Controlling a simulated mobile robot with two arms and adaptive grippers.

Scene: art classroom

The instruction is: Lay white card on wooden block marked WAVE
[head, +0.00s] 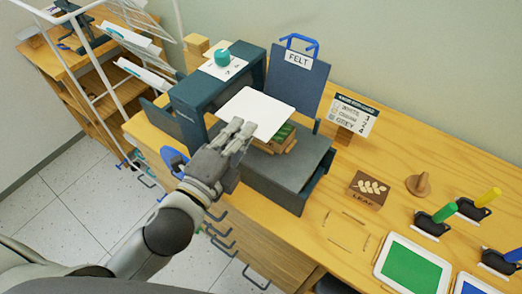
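The white card (258,108) is at the fingertips of my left gripper (238,130), which looks shut on the card's near edge. The card is over the dark press bed, roughly flat. Below its right side, a wooden block (290,145) with a green top shows partly; the card hides the rest. No WAVE marking is readable on it. I cannot tell whether the card touches the block. Another wooden block, marked LEAF (368,190), lies on the table to the right. My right gripper is not in view.
The dark press frame (190,98) stands left of the card, its grey bed (283,172) beneath. A blue FELT board (300,82) stands behind. A sign (352,114), ink rollers and a green tray (411,268) are to the right. A white wire rack stands left.

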